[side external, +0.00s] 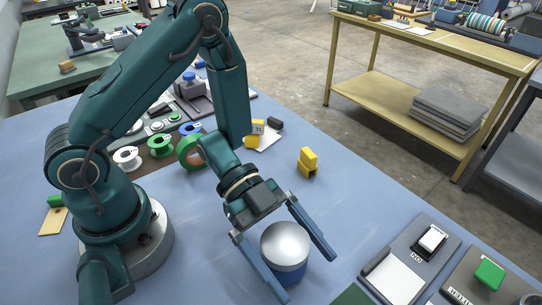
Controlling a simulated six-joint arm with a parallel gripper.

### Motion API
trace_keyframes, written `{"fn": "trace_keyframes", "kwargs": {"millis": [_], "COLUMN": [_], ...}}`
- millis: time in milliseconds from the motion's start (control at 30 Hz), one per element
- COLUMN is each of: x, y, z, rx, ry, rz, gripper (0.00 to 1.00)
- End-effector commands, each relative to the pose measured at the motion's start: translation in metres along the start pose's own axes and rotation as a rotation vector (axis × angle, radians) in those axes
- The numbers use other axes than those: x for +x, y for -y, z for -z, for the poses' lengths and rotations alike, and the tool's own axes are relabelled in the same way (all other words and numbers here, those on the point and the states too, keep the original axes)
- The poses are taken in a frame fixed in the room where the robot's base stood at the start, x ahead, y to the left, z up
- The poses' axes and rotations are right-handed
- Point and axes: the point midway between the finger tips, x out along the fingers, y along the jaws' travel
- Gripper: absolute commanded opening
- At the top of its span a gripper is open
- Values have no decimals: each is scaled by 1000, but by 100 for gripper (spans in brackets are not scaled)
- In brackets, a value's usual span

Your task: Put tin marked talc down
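A round tin (285,244) with a silver lid and a blue-and-white body shows at the lower middle in the side external view. It is upright and appears to stand on the blue bench top. No talc marking can be read from this side. My gripper (303,275) has its two long blue fingers spread wide, one on each side of the tin. A gap shows between the right finger and the tin. The left finger overlaps the tin's edge in the picture, so contact there cannot be told.
The blue bench (225,265) is clear left of the tin. A yellow block (307,162) stands behind. Several spools, one white (128,158), lie near my arm. A panel with a white switch (432,239) and one with a green switch (489,273) are at right.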

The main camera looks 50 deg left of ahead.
Motion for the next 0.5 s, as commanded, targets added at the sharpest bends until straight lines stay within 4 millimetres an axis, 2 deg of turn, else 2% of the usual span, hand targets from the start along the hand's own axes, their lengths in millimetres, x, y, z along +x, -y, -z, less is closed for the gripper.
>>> {"fn": "trace_keyframes", "kwargs": {"millis": [167,267,500], "x": [-5,-17,-61], "y": [1,2,2], "z": [3,3,3], "rx": [2,0,3], "ry": [0,-1,0], "rz": [3,6,10], "gripper": [100,100,100]}}
